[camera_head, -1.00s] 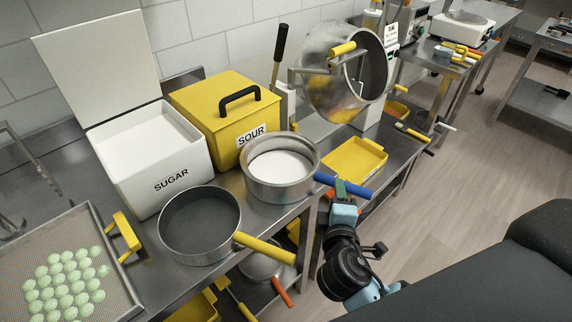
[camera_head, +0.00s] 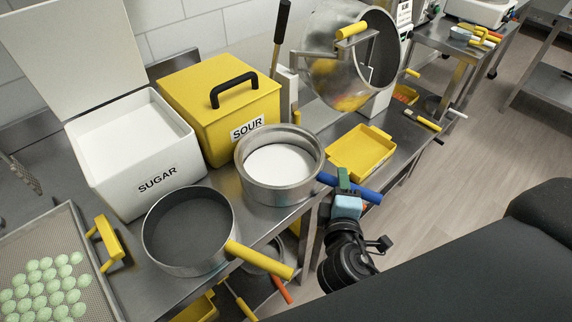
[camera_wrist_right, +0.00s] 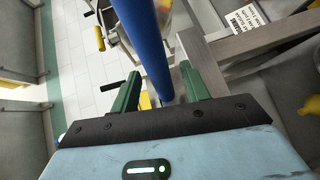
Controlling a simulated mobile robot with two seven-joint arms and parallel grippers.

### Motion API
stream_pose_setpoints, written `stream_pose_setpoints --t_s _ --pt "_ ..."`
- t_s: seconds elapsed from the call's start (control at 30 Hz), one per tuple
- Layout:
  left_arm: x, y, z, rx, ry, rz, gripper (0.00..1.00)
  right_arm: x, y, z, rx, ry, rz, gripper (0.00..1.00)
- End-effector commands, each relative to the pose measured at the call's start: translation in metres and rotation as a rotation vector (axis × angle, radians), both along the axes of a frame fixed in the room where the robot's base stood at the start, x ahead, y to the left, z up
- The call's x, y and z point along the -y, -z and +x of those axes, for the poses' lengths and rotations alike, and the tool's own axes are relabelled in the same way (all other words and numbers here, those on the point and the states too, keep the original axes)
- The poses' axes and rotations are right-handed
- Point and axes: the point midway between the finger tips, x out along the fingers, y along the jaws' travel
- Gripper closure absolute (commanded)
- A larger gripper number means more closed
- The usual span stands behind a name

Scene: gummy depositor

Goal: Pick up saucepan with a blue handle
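The saucepan with the blue handle (camera_head: 246,184) is a round metal pan with white content, on the steel table in front of the yellow SOUR box. Its blue handle (camera_head: 369,193) sticks out to the right past the table edge. My right gripper (camera_head: 343,178) is at the handle in the head view, its green fingers partly overlapping it. In the right wrist view the blue handle (camera_wrist_right: 148,40) runs between the two green fingers, which stand apart with gaps beside it. The right gripper (camera_wrist_right: 158,78) is open. My left gripper is not in view.
A pan with a yellow handle (camera_head: 262,262) stands close on the left. The SUGAR bin (camera_head: 150,185) and SOUR box (camera_head: 190,90) stand behind. A yellow tray (camera_head: 352,166) lies right of the saucepan. A tray of green gummies (camera_head: 90,285) is at lower left.

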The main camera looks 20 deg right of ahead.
Motion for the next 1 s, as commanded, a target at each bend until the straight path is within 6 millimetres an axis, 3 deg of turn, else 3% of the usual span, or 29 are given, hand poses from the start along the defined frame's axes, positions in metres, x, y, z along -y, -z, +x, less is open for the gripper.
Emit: stream_pose_setpoints --t_s 0.03,0.33,0.77,1.0 --pt "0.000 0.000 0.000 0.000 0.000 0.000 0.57 0.000 0.000 0.000 0.000 0.000 0.000 0.61" --pt "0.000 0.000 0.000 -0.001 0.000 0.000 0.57 0.000 0.000 0.000 0.000 0.000 0.000 1.00" --pt "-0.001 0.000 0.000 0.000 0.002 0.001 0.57 0.000 -0.004 0.001 0.005 0.000 0.002 1.00" --pt "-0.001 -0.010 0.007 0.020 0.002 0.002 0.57 0.000 -0.037 0.001 0.013 0.000 0.005 1.00"
